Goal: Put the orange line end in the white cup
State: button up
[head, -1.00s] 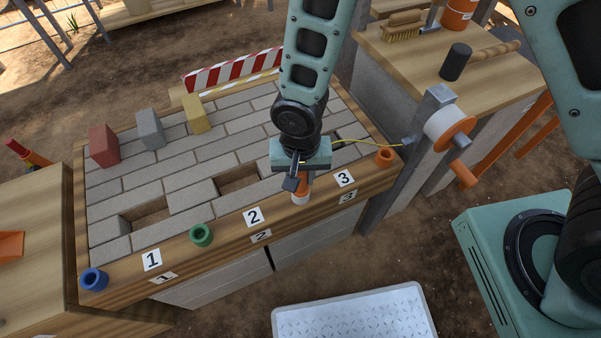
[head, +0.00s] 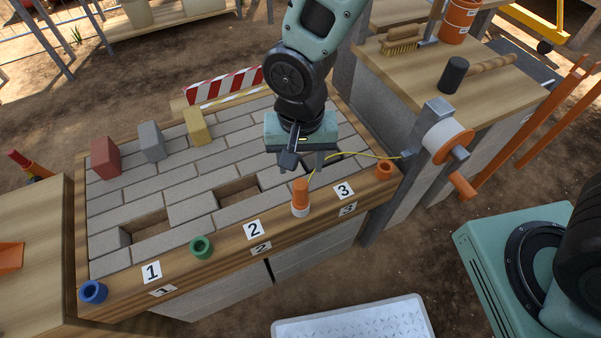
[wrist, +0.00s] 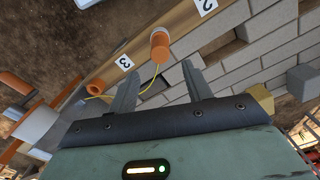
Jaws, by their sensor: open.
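The orange line end (head: 300,190) stands upright in the white cup (head: 300,210) on the wooden front rail, between labels 2 and 3. Only the cup's pale rim shows around its foot. In the wrist view the orange line end (wrist: 159,50) is ahead of the fingers, with the yellow line attached. My gripper (head: 305,163) is open and empty, above and slightly behind the line end, apart from it. Its two spread fingers also show in the wrist view (wrist: 162,66).
The yellow line (head: 352,155) runs to a white-and-orange reel (head: 445,138) on a metal post at right. An orange cup (head: 384,168), green cup (head: 201,246) and blue cup (head: 93,291) stand along the rail. Several blocks (head: 152,142) stand at the back left.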

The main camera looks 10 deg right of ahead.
jog(key=s+d+r+n, duration=0.8)
jog(key=s+r, duration=0.3)
jog(key=r, duration=0.2)
jog(key=shift+r+n+y, duration=0.3)
jog(key=shift+n, duration=0.1)
jog(key=shift+s+d, duration=0.1)
